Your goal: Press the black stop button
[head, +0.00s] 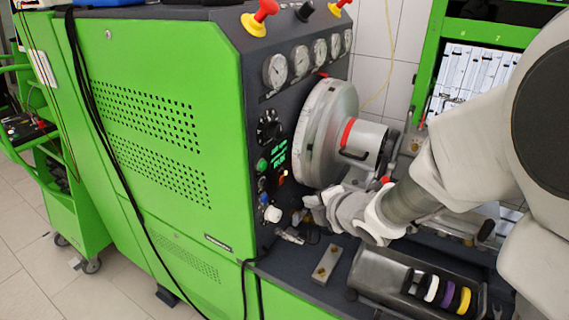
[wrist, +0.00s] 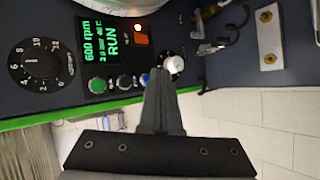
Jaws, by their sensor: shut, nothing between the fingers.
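The black stop button (wrist: 124,82) sits on the dark control panel between a green button (wrist: 97,84) and a blue one (wrist: 145,79). In the head view the black button (head: 262,184) is small, below the green button (head: 262,164). My gripper (wrist: 158,72) is shut and empty, its fingertips in front of the panel beside the blue button and the white knob (wrist: 174,64), right of the black button in the wrist view. In the head view my gripper (head: 309,204) is to the right of the button row. I cannot tell whether it touches the panel.
A lit display (wrist: 101,43) reads 600 rpm and RUN. An orange switch (wrist: 141,38) and a numbered dial (wrist: 34,62) are on the panel. A large round housing (head: 325,130) stands above my gripper. A tray (head: 405,279) with coloured rings is at the lower right.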

